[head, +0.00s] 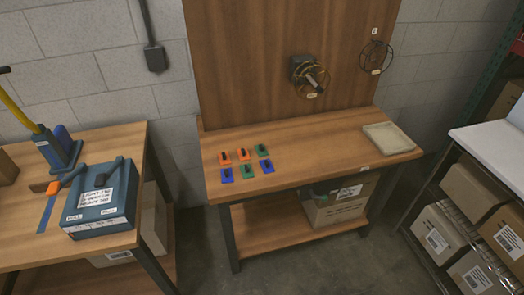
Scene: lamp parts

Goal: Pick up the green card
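Two green cards lie on the middle wooden workbench (320,150). One green card (261,151) is at the right end of the back row. The other green card (247,172) is in the middle of the front row. Each has a small dark piece on top. Two orange cards (224,159) and two blue cards (227,176) lie beside them in the same two rows. Neither of my grippers is in view.
A pale tray (388,138) lies at the bench's right end. A wooden back panel (250,60) holds a wheel-like part (312,77) and a wire ring (376,57). A blue toolbox (100,205) stands on the left table. Bench space right of the cards is clear.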

